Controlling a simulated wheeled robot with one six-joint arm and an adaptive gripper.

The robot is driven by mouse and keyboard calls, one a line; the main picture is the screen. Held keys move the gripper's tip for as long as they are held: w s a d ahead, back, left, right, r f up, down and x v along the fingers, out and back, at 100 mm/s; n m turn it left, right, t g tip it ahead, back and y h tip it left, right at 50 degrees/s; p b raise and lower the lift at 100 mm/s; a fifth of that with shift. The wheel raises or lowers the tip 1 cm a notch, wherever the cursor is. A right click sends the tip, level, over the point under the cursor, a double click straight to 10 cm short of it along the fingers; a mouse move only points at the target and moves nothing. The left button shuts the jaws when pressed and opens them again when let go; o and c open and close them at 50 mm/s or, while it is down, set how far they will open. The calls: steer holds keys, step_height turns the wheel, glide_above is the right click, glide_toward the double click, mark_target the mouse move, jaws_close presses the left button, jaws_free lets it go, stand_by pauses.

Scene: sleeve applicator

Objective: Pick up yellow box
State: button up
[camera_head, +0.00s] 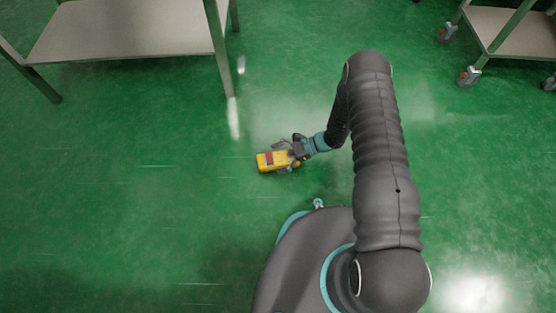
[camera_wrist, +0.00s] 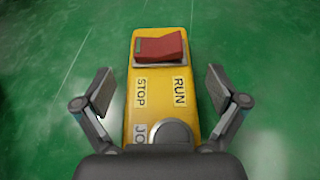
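The yellow box (camera_head: 265,162) appears at the end of my arm in the head view, low over or on the green floor; I cannot tell which. In the wrist view the yellow box (camera_wrist: 160,98) has a red rocker switch, a grey round knob, and labels reading STOP and RUN. My gripper (camera_wrist: 159,90) is open, with one finger on each side of the box. A gap shows between each finger pad and the box. My gripper also shows in the head view (camera_head: 284,157), around the box's right part.
A table (camera_head: 130,30) with green legs stands at the upper left, one leg near the box. A wheeled cart (camera_head: 515,30) stands at the upper right. The green floor (camera_head: 130,180) left of the box is clear.

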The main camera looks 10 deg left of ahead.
steer(key=c, duration=1.2)
steer(key=shift+c, duration=1.2)
steer(key=shift+r, duration=0.1)
